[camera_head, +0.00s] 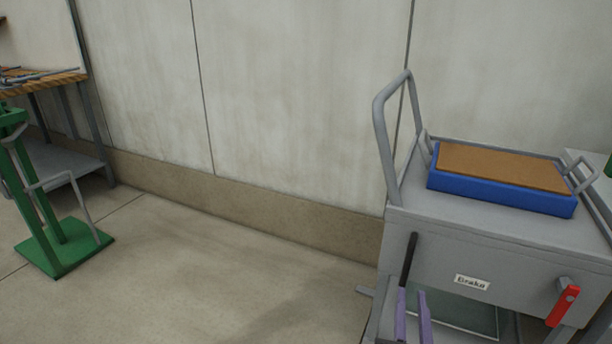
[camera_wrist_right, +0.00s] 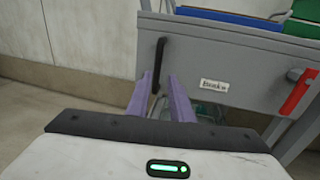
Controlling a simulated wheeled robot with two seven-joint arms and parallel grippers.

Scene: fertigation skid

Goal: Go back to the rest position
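My right gripper (camera_head: 414,292) has two purple fingers and points up at the front of the grey cart (camera_head: 500,240). It also shows in the right wrist view (camera_wrist_right: 158,78), where its fingers stand apart. A dark, slanted lever (camera_head: 409,258) is on the cart's front face, near the fingertips. In the wrist view the lever (camera_wrist_right: 158,64) appears between the fingertips; I cannot tell whether they touch it. A label reading "Brake" (camera_head: 472,283) and a red handle (camera_head: 563,305) are farther right on that face. My left gripper is out of view.
A blue tray (camera_head: 500,194) with a brown top sits on the cart beside its tall grey push handle (camera_head: 380,130). A green stand (camera_head: 62,250) and a workbench (camera_head: 50,82) are at the left. The floor between them and the cart is clear, with a wall behind.

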